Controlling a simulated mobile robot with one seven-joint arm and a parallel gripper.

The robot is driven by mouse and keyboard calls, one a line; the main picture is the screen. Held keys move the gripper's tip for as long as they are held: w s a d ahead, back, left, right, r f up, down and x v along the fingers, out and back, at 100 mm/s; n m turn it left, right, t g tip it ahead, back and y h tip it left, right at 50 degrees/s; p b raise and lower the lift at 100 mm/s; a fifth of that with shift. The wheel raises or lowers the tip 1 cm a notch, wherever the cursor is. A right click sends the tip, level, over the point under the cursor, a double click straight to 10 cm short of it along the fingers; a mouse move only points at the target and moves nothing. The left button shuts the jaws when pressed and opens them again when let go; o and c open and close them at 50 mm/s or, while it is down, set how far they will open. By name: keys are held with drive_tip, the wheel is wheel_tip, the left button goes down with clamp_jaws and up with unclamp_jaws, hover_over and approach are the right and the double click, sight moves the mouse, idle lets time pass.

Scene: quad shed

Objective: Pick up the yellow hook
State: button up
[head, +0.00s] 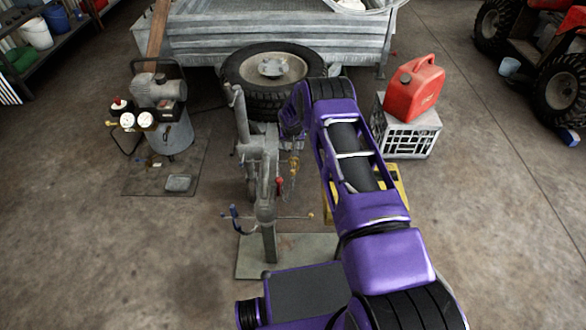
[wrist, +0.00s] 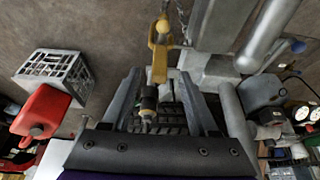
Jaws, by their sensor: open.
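The yellow hook (wrist: 159,62) hangs on a chain in the upper middle of the wrist view, at the mouth of my gripper (wrist: 160,84). A dark and brass-coloured piece (wrist: 149,100) shows below it between the fingers. In the head view the hook (head: 294,163) is small, beside the grey metal stand (head: 268,170) and just below my gripper (head: 291,132). My fingers are apart, one on each side of the hook's line. I see no grip on it. Whether a finger touches it, I cannot tell.
A spare tyre (head: 262,98) and grey trailer (head: 240,40) stand behind. A red fuel can (head: 414,88) sits on a white crate (head: 408,136) at right. A compressor (head: 160,105) stands at left. Something yellow (head: 398,184) is partly hidden behind my arm.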

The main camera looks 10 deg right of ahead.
drive_tip(key=shift+b+x, duration=0.35)
drive_tip(key=shift+x, duration=1.55)
drive_tip(key=shift+s, duration=0.15)
drive_tip(key=shift+c, duration=0.3)
clamp_jaws()
